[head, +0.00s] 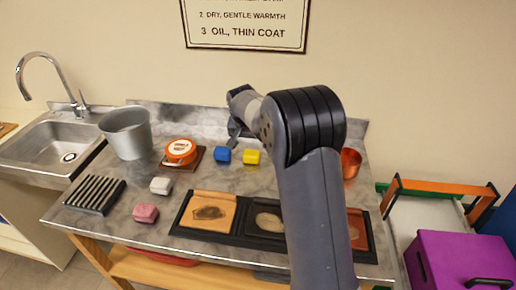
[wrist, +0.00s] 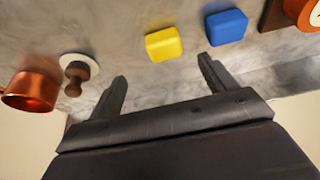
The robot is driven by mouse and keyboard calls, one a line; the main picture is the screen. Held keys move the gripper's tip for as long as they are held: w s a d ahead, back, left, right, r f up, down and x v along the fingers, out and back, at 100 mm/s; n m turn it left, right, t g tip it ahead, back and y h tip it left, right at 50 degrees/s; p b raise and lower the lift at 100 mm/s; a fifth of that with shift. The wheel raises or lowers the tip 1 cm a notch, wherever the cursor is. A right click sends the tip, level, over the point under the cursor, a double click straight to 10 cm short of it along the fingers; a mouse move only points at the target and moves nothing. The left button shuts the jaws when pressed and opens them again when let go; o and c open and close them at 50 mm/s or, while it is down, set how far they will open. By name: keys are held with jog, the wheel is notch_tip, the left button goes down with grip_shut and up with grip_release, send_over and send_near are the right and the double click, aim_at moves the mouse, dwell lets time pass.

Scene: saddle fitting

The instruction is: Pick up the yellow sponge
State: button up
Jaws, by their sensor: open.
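The yellow sponge (head: 251,157) lies on the marble counter, just right of the blue sponge (head: 222,155). In the wrist view the yellow sponge (wrist: 164,44) is beyond the fingertips and roughly between their lines, apart from both. My gripper (wrist: 162,72) is open and empty. The blue sponge (wrist: 227,26) is to its right there, beyond the right finger. In the head view my gripper (head: 234,140) is partly hidden behind my arm, to the left of it and close to the blue and yellow sponges.
A copper pot (wrist: 30,90) and a wooden-knobbed stamp or brush (wrist: 76,74) are left of my gripper in the wrist view. White (head: 160,186) and pink (head: 146,213) sponges, a grey bucket (head: 126,132), an orange tin (head: 181,151) and a dark tray (head: 257,243) share the counter.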

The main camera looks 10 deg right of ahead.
aim_at(251, 154)
jog(key=x, duration=0.3)
jog(key=p+x, duration=0.1)
jog(key=x, duration=0.2)
jog(key=shift+w+r, duration=0.15)
jog(key=shift+w, duration=0.2)
jog(key=shift+p+x, duration=0.75)
jog(key=shift+x, duration=1.9)
jog(key=shift+s+a, duration=0.1)
jog(key=shift+a, duration=0.05)
jog(key=c, duration=1.1)
